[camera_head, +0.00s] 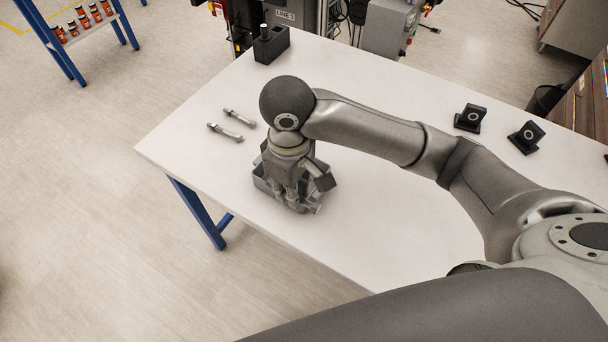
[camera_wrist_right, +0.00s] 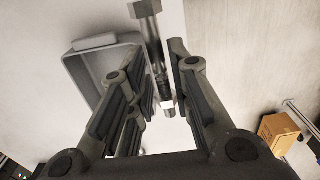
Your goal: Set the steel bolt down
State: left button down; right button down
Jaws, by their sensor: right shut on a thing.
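My right gripper (camera_head: 297,201) points down over the near left part of the white table. In the wrist view my right gripper (camera_wrist_right: 165,85) is shut on a steel bolt (camera_wrist_right: 153,40), whose hex head shows at the top of that view. The held bolt is mostly hidden by the fingers in the head view. A grey open bin (camera_head: 262,184) stands right at the gripper, partly behind it. It also shows in the wrist view (camera_wrist_right: 74,75), to the left of the bolt. I cannot tell whether the bolt touches anything. My left gripper is out of view.
Two more steel bolts (camera_head: 225,132) (camera_head: 239,118) lie on the white table (camera_head: 370,85). A black block with a peg (camera_head: 270,45) stands at the far edge. Two black bracketed parts (camera_head: 470,118) (camera_head: 526,137) stand at the right. The table between is clear.

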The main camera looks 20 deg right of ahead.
jog(key=w+d+f, duration=0.1)
jog(key=w+f, duration=0.1)
jog(key=w, duration=0.1)
jog(key=w+d+f+p, duration=0.1)
jog(key=w+f, duration=0.2)
jog(key=w, duration=0.1)
jog(key=w+d+f, duration=0.1)
jog(key=w+f, duration=0.2)
jog(key=w, duration=0.1)
jog(key=shift+w+d+f+p, duration=0.15)
jog(key=shift+d+f+p, duration=0.15)
jog(key=shift+d, duration=0.1)
jog(key=shift+w+d+f, duration=0.1)
jog(key=shift+w+f, duration=0.15)
jog(key=shift+f, duration=1.65)
jog(key=c, duration=1.3)
grip_release()
jog(key=shift+f, duration=0.15)
notch_tip(320, 180, up, 12)
jog(key=shift+r+b, duration=0.2)
jog(key=shift+b, duration=0.25)
